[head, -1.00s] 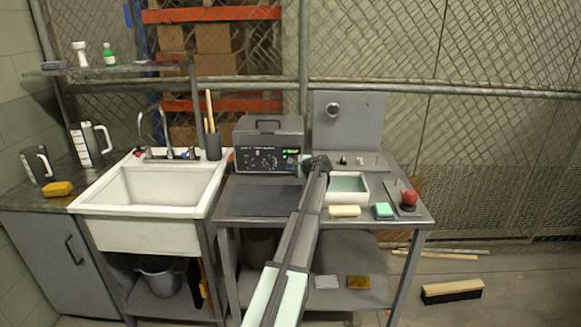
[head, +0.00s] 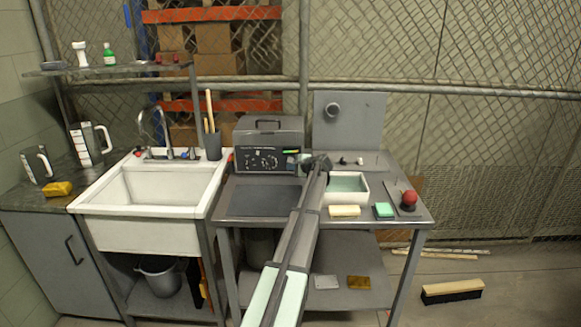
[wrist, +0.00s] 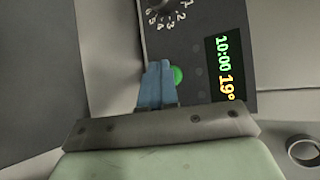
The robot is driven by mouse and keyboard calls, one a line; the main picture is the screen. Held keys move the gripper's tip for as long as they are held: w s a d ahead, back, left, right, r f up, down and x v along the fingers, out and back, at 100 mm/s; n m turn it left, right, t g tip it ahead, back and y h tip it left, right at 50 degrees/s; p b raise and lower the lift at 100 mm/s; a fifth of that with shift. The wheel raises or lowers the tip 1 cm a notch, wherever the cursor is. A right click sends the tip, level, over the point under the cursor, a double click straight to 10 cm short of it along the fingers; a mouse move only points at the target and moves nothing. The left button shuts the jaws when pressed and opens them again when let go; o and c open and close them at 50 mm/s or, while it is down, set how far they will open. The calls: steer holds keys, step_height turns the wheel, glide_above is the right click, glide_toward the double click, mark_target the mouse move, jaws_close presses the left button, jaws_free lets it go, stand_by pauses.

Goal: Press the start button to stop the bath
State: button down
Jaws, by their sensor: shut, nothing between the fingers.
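The bath (head: 268,131) is a grey box with a lidded top and a dark front panel, standing at the back of the metal table. In the wrist view its panel (wrist: 203,20) shows a numbered dial (wrist: 165,10) and a display (wrist: 226,68) reading 10:00 in green and 19° in yellow. A round green button (wrist: 179,75) sits between them, partly covered by my fingers. My gripper (wrist: 156,72) is shut and empty, its blue fingertips right beside the button. I cannot tell whether they touch it. My gripper (head: 304,158) also shows at the panel's right end in the head view.
A white basin (head: 348,199) of greenish liquid, a cream block (head: 344,211), a green sponge (head: 383,210) and a red knob (head: 409,197) stand on the table's right side. A white sink (head: 150,229) is at left. The dark tabletop pad (head: 262,202) is clear.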

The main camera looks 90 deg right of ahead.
steer(key=shift+a, duration=0.85)
steer(key=shift+a, duration=2.55)
